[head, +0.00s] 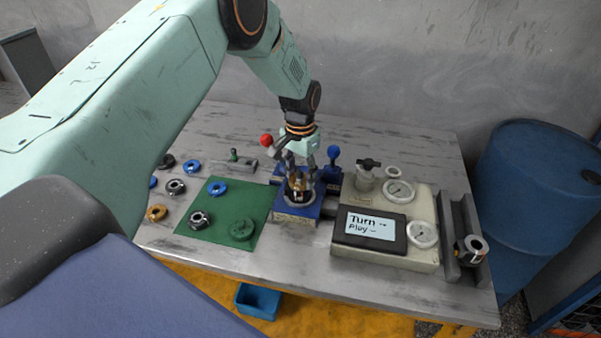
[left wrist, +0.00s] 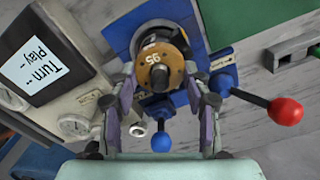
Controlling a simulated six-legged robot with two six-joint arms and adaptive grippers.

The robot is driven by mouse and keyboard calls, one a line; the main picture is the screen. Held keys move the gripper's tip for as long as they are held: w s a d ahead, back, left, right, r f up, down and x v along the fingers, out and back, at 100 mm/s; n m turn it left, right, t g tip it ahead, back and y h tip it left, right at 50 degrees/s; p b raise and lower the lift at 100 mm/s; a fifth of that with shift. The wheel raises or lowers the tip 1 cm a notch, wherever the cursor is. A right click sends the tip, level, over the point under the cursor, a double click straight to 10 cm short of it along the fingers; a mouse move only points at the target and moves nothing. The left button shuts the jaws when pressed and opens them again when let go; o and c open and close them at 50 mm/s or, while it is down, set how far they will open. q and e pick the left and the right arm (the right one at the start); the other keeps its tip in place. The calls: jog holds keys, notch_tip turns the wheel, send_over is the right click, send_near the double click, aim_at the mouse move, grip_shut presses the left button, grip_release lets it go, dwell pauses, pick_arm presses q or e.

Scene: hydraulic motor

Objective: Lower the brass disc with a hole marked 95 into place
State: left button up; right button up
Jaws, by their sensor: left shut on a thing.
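The brass disc marked 95 (left wrist: 151,60) is between the fingertips of my left gripper (left wrist: 160,85), which is shut on it. A dark shaft end shows at the disc's hole. Behind the disc in the left wrist view is a grey round housing (left wrist: 181,38) on a blue fixture (left wrist: 118,32). In the head view my left gripper (head: 299,178) points down over the blue fixture (head: 296,212), and the brass disc (head: 298,185) shows at the housing's top. I cannot tell whether the disc is seated or slightly above. My right gripper is not in view.
Red-knobbed (head: 266,140) and blue-knobbed (head: 333,152) levers stand close to the gripper. A green mat (head: 215,232) with parts lies left. A gauge box with a "Turn Play" screen (head: 370,225) stands right. A blue bin (head: 257,301) is below the table's front edge.

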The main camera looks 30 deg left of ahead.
pick_arm(q)
jog(key=o, duration=1.5)
jog(key=shift+c, duration=0.2)
jog(key=shift+o, duration=0.2)
jog(key=o, duration=0.4)
jog(key=shift+c, duration=0.2)
jog(key=shift+r, duration=0.1)
jog(key=shift+r+p, duration=3.5)
jog(key=shift+r, duration=0.8)
jog(key=shift+f, duration=0.15)
